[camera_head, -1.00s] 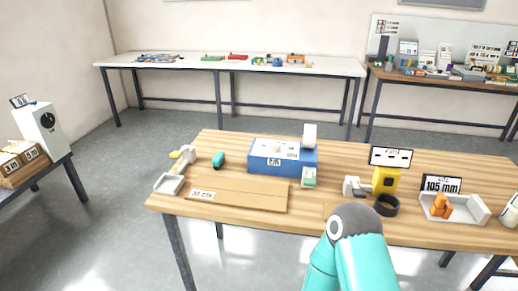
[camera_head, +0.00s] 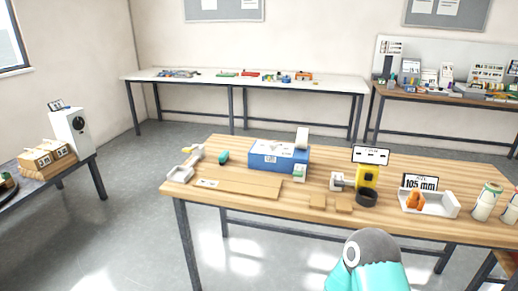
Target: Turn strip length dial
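No part is clearly labelled as the strip length dial. A sign reading 105 mm (camera_head: 420,182) stands behind a light grey tray (camera_head: 444,209) with an orange piece (camera_head: 414,201) on the wooden table. Left of it, a yellow device (camera_head: 367,176) stands below another sign (camera_head: 371,155), with a black ring (camera_head: 366,198) in front. A white box (camera_head: 66,131) with a dark round knob (camera_head: 82,125) stands on the left-hand table. A teal arm link of mine with a grey end shows at the bottom; no gripper fingers show in the view.
The wooden table (camera_head: 290,215) also holds a blue box (camera_head: 277,158), a flat cardboard piece (camera_head: 240,187), small tan blocks (camera_head: 343,205) and white rolls (camera_head: 486,202). Cardboard boxes (camera_head: 46,158) sit at left. Open grey floor (camera_head: 130,215) lies between the tables.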

